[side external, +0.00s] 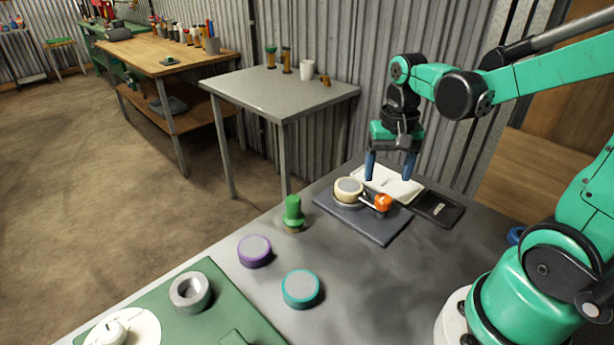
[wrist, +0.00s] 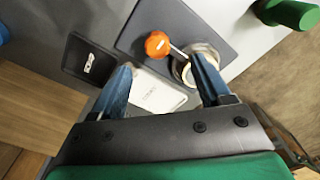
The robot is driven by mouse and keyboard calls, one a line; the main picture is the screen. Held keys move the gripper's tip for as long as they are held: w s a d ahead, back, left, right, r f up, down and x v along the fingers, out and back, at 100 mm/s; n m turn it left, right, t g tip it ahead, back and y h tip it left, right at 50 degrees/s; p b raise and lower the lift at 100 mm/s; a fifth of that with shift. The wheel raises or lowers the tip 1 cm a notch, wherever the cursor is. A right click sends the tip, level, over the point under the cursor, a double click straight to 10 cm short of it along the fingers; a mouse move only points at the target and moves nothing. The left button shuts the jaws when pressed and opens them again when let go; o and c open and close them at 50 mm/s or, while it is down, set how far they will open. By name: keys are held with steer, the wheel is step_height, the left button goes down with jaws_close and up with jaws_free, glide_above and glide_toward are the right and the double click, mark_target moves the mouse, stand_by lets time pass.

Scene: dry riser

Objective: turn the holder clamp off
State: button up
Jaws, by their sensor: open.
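The holder clamp is a round metal holder with a cream, grey-topped disc (side external: 348,188) in it, on a dark plate (side external: 385,235). A thin lever with an orange knob (side external: 383,202) sticks out from its side. In the wrist view the orange knob (wrist: 157,44) lies just beyond and between the fingertips. The holder there is partly hidden behind the right finger. My gripper (side external: 390,176), with blue fingers, hangs above the back of the plate, pointing down. It is open and empty, and looks apart from the knob; the wrist view also shows it (wrist: 163,63).
A white labelled tray (side external: 408,188) and a black labelled tray (side external: 440,208) lie behind and right of the plate. A green peg (side external: 293,212), a purple-rimmed disc (side external: 254,251) and a teal-rimmed disc (side external: 301,289) stand left and front. A green mat (side external: 235,310) holds a grey ring (side external: 190,292).

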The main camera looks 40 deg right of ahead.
mark_target(385, 197)
steer(key=shift+d+f, duration=0.15)
steer(key=shift+f, duration=2.7)
steer(key=shift+c, duration=0.2)
jaws_close()
